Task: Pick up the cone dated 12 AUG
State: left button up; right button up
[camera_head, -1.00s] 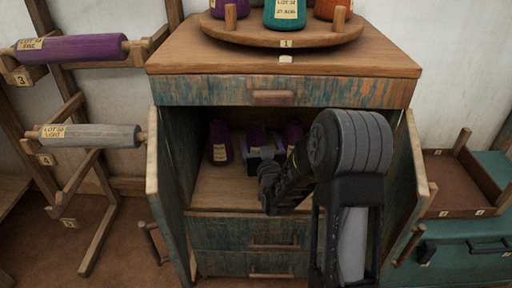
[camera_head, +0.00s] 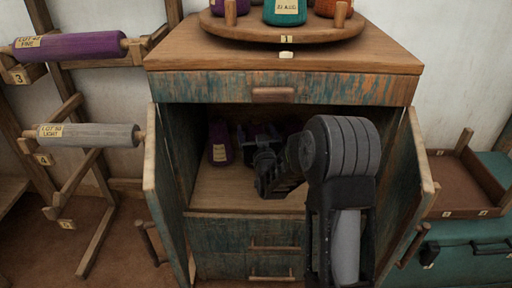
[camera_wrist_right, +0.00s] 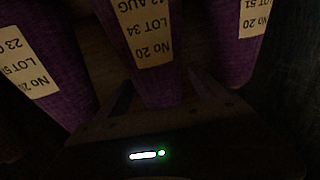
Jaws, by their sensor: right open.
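Three purple cones stand in the open cabinet. In the right wrist view the middle cone (camera_wrist_right: 150,85) has a label, seen upside down, that reads 12 AUG, LOT 34, No 20. The left cone (camera_wrist_right: 45,75) is labelled 23 and the right cone (camera_wrist_right: 232,45) LOT 51, No 20. My right gripper (camera_wrist_right: 160,95) is open, with its dark fingers on either side of the lower middle cone; whether they touch it is unclear. In the head view my right gripper (camera_head: 260,138) hides most of the middle cone. My left gripper is not in view.
The cabinet's doors (camera_head: 166,185) stand open on both sides of my arm. A round wooden tray (camera_head: 280,34) with several cones is on top. Wound rollers (camera_head: 70,47) hang on a rack at left; an empty tray (camera_head: 455,180) is at right.

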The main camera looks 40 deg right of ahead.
jog(key=shift+c, duration=0.2)
grip_shut()
dwell(0.7)
